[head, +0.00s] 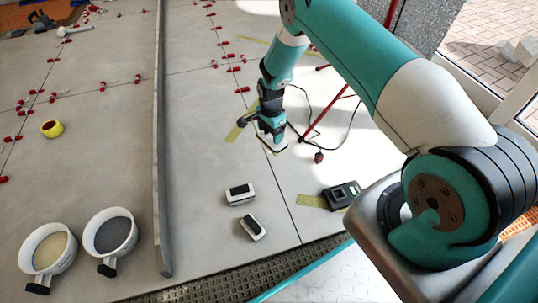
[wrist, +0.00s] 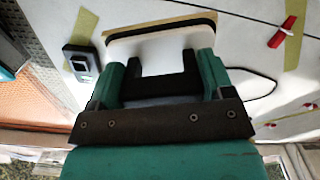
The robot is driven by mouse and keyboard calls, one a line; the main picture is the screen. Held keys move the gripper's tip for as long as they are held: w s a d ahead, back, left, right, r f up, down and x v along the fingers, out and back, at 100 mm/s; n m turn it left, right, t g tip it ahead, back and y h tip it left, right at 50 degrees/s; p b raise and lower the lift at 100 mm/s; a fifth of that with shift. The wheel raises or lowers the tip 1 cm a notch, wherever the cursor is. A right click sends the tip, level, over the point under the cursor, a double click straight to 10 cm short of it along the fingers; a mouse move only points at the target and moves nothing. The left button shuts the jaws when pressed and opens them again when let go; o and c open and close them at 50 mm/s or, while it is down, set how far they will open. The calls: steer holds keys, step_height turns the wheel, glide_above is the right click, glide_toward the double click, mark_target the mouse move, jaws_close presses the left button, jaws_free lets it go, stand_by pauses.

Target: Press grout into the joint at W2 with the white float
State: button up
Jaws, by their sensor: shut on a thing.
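My gripper (head: 268,128) is at the centre right of the head view, low over the pale tiled floor. It is shut on the white float (wrist: 163,40), a white plate with a dark layer along its edge, held between the teal fingers in the wrist view. In the head view only a pale sliver of the float (head: 273,147) shows under the gripper. Whether it touches the floor I cannot tell. Strips of yellow-green tape (head: 235,133) lie near it. No W2 label is readable, so I cannot tell which joint it is.
Two white blocks with black tops (head: 240,200) (head: 254,235) lie in front. A dark device (head: 341,195) sits to the right. Tubs of beige (head: 42,272) and grey (head: 128,245) material stand left, beyond a long metal bar (head: 159,150). Red clips (head: 241,90) and a cable (head: 344,135) are nearby.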

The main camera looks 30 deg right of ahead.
mark_target(269, 138)
steer(key=w+f+m+b, duration=0.1)
steer(key=f+b, duration=0.1)
steer(key=w+f+m+b, duration=0.1)
steer(key=f+b, duration=0.1)
steer(key=w+d+f+m+b, duration=0.1)
steer(key=f+b, duration=0.1)
steer(key=f, duration=0.1)
steer(key=shift+m, duration=0.5)
steer(key=f+b, duration=0.5)
steer(key=w+f+b, duration=0.1)
steer(key=f+b, duration=0.1)
steer(key=b, duration=0.1)
steer(key=shift+d+f, duration=0.15)
steer(key=shift+f, duration=0.15)
